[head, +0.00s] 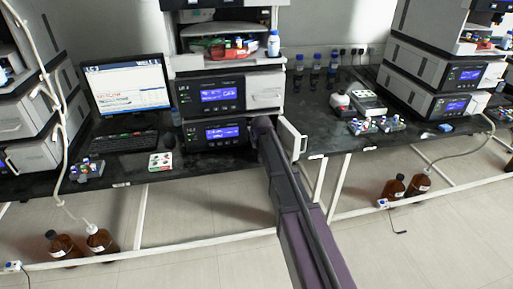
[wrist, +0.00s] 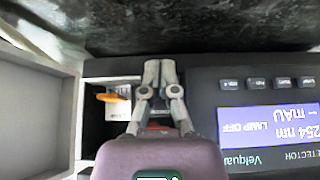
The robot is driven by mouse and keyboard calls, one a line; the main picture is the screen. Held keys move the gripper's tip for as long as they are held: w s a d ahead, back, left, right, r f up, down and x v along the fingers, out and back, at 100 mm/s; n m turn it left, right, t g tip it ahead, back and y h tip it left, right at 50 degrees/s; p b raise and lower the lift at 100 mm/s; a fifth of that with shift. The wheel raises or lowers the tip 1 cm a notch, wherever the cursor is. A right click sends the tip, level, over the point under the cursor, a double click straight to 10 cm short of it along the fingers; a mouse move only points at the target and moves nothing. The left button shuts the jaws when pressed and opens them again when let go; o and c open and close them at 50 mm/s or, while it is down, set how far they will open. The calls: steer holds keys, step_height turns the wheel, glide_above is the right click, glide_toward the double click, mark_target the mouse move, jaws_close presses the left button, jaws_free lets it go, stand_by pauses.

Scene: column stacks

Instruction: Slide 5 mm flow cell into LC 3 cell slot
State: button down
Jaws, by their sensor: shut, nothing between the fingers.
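The detector (head: 215,133) is the lower module of the middle stack; its lit panel shows upside down in the wrist view (wrist: 268,125), reading 254 nm and LAMP OFF. Its door (head: 292,140) stands open, and a recess (wrist: 95,130) shows beside the panel. In the recess is a small part with an orange tab (wrist: 112,97) and a pale label; I cannot tell if it is the 5 mm flow cell. My gripper (wrist: 160,66) is shut and empty in front of the recess, right of the orange tab. A red bit shows behind the fingers. The head view hides my fingertips.
A monitor (head: 126,88) and keyboard (head: 124,142) stand left of the stack. Small part holders (head: 374,125) and a white device (head: 367,101) are on the right bench. The open door (wrist: 35,120) stands close to the left of my gripper. Brown bottles (head: 101,238) stand on the floor.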

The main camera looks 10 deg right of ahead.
steer(key=w, duration=0.5)
steer(key=shift+w+a, duration=0.3)
steer(key=shift+w, duration=0.05)
steer(key=shift+s, duration=0.1)
steer(key=shift+s, duration=0.4)
steer(key=s, duration=0.2)
steer(key=s+r+p, duration=0.1)
steer(key=shift+s+d+r, duration=0.1)
steer(key=shift+s+d, duration=0.15)
steer(key=shift+s, duration=0.1)
steer(key=p+v, duration=0.7)
steer(key=v, duration=0.1)
steer(key=shift+s+r+p, duration=0.2)
steer(key=shift+r+p, duration=0.1)
stand_by(0.3)
